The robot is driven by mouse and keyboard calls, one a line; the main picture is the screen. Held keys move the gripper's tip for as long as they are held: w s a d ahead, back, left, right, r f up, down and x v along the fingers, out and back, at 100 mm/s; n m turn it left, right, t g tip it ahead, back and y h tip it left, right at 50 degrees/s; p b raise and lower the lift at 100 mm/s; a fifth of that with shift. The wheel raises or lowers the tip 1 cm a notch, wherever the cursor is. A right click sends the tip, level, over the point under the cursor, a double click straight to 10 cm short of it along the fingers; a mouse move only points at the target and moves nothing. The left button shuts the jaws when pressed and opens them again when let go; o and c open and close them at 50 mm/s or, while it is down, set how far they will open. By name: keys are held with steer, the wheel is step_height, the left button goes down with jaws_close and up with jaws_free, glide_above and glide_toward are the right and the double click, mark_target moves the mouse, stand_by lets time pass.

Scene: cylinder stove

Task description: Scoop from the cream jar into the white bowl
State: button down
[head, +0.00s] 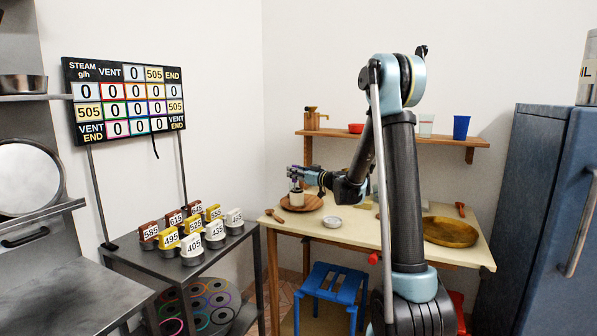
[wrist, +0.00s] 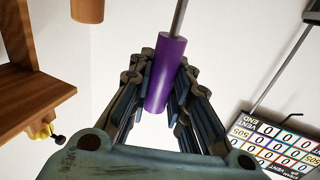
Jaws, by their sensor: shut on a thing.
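My gripper (head: 298,174) is shut on the purple handle (wrist: 165,75) of a tool with a thin metal shaft (wrist: 179,18). The tool's far end is not clear in either view. In the head view, my gripper is above a small cream-coloured jar (head: 296,198) that stands on a round wooden plate (head: 312,205) at the table's left. I cannot tell whether the tool is inside the jar. A small pale, whitish-grey bowl (head: 332,223) sits on the table just right of and nearer than the plate.
The table (head: 365,238) also holds a brown wooden item (head: 278,217) and a large round golden tray (head: 450,232). A wall shelf (head: 440,139) with cups is behind my arm. A rack with several numbered blocks stands left; a blue fridge (head: 535,200) stands right.

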mark_target(295, 182)
steer(key=shift+f, duration=2.4)
steer(key=shift+r, duration=4.45)
